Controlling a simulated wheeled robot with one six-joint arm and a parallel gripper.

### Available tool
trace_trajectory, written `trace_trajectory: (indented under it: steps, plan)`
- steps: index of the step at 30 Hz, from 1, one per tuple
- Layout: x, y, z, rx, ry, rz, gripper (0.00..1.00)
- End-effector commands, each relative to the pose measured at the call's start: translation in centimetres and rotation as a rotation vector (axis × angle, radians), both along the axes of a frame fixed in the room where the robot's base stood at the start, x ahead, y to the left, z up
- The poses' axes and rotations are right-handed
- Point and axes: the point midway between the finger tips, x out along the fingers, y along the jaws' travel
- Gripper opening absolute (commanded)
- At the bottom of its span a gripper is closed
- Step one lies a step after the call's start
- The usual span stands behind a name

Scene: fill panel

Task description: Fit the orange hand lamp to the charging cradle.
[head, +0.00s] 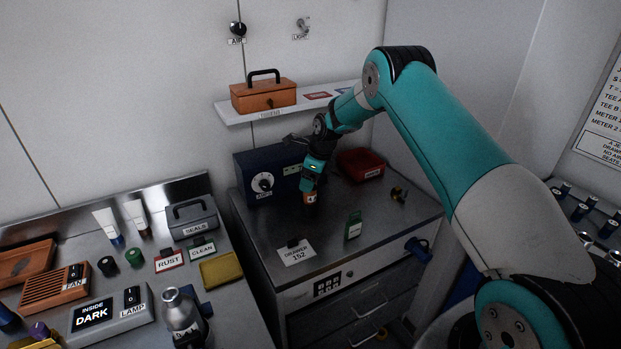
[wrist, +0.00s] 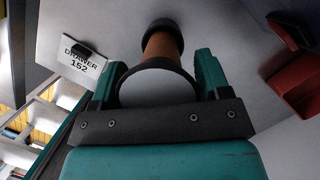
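The orange hand lamp (wrist: 160,47) shows in the wrist view between my fingers, with a pale round end face toward the camera and black bands. My gripper (wrist: 161,75) appears shut on it, one teal finger at each side. In the head view my gripper (head: 312,184) points down over the steel cabinet top, and a small orange part of the lamp (head: 311,197) shows below it. I cannot tell whether the lamp touches the top. No charging cradle can be clearly made out.
A dark blue box with a dial (head: 262,182) stands behind my gripper, and a red bin (head: 361,164) to its right. A shelf (head: 235,113) overhangs behind.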

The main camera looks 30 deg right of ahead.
Motion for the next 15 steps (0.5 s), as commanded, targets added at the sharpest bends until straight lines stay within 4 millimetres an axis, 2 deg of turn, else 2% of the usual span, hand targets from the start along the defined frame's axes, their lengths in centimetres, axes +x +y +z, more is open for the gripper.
trace_trajectory:
  steps: [1, 2, 3, 11, 15]
  plan:
    - [0.0, 0.0, 0.1, 0.0, -0.001, 0.0, 0.82]
    - [0.0, 0.0, 0.1, -0.001, -0.001, 0.0, 0.88]
    - [0.0, 0.0, 0.1, -0.001, -0.001, 0.0, 0.91]
    - [-0.1, 0.0, 0.1, 0.0, 0.001, 0.0, 0.91]
    - [-0.2, -0.3, 1.1, 0.0, -0.002, -0.002, 0.91]
